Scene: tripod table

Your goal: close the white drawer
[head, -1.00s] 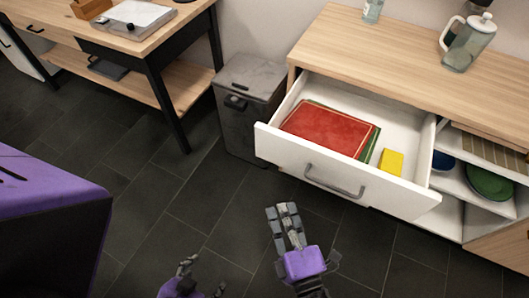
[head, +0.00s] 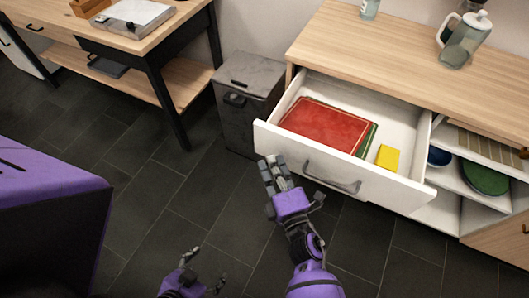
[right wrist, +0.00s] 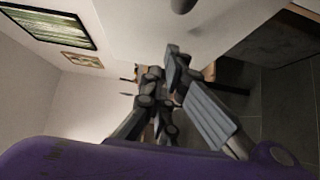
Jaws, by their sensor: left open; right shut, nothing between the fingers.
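The white drawer (head: 390,189) is pulled out of the wooden-topped cabinet in the head view, with a grey bar handle (head: 332,178) on its front. A red book (head: 327,126) on a green one and a yellow block (head: 387,157) lie inside. My right gripper (head: 272,162) is shut and empty, its fingertips close to the left part of the drawer front. I cannot tell whether they touch it. The right wrist view shows its fingers (right wrist: 172,75) close up. My left gripper (head: 205,270) is open and empty, low in the head view, away from the drawer.
A grey bin (head: 245,95) stands left of the drawer against the cabinet. A glass pitcher (head: 463,42) and a bottle (head: 370,8) stand on the cabinet top. Open shelves with a green bowl (head: 486,178) are at the right. The dark floor in front is clear.

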